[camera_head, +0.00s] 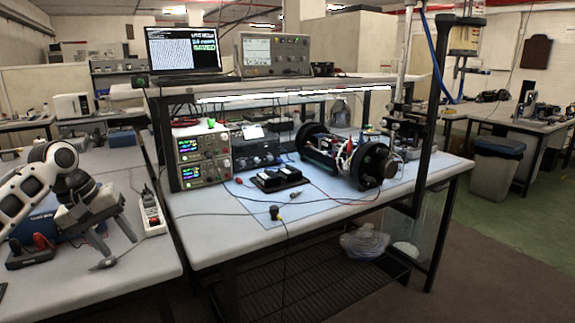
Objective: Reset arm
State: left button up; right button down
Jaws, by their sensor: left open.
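My left arm comes in from the left edge, white with dark joints. My left gripper (119,246) is open and empty, its two grey fingers spread and pointing down over the left table. The sealed cylinder (372,165) lies on its side on the middle workbench, with black round end plates and wiring showing between them. It is well to the right of my left gripper and apart from it. My right gripper is not in view.
A white power strip (151,215) lies on the left table (135,273), right of the gripper. Stacked instruments (203,158), a black module (276,179) and cables are on the workbench (215,230). A laptop (183,52) stands on its upper shelf. A black post (430,130) rises at the right.

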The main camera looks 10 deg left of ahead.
pick_arm(q)
jog(key=s+d+f+m+t, duration=0.1)
jog(key=d+f+m, duration=0.2)
jog(key=d+f, duration=0.7)
jog(key=s+d+f+m+t, duration=0.15)
jog(key=d+f, duration=0.35)
jog(key=f, duration=0.8)
jog(key=s+d+f+m+t, duration=0.2)
jog(key=s+d+f+m, duration=0.2)
jog(key=s+d+f, duration=0.5)
jog(key=s+d+r+m+t, duration=0.1)
jog(key=s+d+r+t, duration=0.1)
jog(key=s, duration=0.9)
jog(key=shift+d+r+t, duration=0.2)
jog(key=shift+d+t, duration=0.25)
jog(key=shift+d, duration=0.6)
